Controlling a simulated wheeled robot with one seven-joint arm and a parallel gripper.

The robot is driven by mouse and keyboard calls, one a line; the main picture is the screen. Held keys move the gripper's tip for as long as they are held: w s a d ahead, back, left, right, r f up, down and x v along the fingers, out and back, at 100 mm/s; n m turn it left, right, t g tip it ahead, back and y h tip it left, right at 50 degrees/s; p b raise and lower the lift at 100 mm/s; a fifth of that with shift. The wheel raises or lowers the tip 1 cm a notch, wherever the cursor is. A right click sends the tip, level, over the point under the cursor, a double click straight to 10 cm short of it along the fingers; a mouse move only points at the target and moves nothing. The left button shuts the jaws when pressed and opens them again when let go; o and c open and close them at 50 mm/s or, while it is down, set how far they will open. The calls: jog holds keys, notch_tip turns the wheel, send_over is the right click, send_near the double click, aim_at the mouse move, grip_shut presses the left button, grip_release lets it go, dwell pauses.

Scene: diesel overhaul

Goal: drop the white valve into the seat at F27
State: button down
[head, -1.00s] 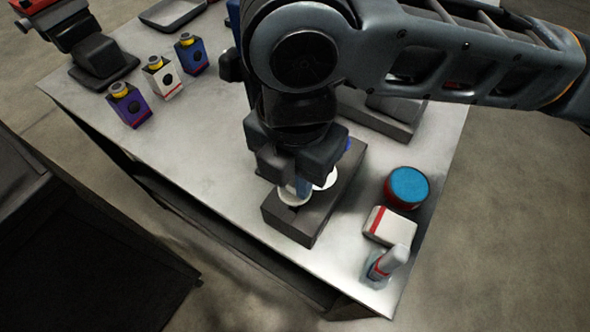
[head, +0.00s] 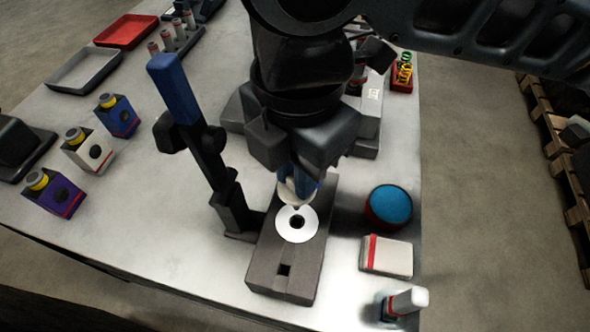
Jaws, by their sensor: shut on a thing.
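My gripper (head: 300,184) is shut on the white valve (head: 287,192), of which a pale rim and a small tip show below the fingers. The valve is just above and behind a white ring-shaped seat (head: 283,229) with a dark round hole. The seat lies on a dark grey block (head: 262,270) that has a square slot near its front end. I cannot tell whether the valve touches the seat. No F27 label is readable. The fingers and wrist hide most of the valve and the back of the block.
A black lever stand with a blue handle (head: 175,88) rises close left of the block. A blue-topped red tin (head: 390,205), a white box (head: 386,257) and a bottle (head: 403,303) stand to the right. Purple, white and blue boxes (head: 118,115) stand left. The table between is clear.

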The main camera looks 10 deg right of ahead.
aim_at(297, 208)
jog(key=shift+f+b, duration=1.55)
jog(key=shift+f, duration=0.2)
jog(key=shift+r, duration=0.15)
jog(key=shift+p, duration=0.4)
jog(key=shift+f+b, duration=0.5)
jog(key=shift+f, duration=0.35)
jog(key=shift+f, duration=0.3)
jog(key=shift+f+b, duration=0.65)
jog(key=shift+f, duration=0.2)
dwell(0.9)
jog(key=shift+f, duration=0.35)
jog(key=shift+f+b, duration=0.65)
jog(key=shift+f, duration=0.2)
dwell(0.7)
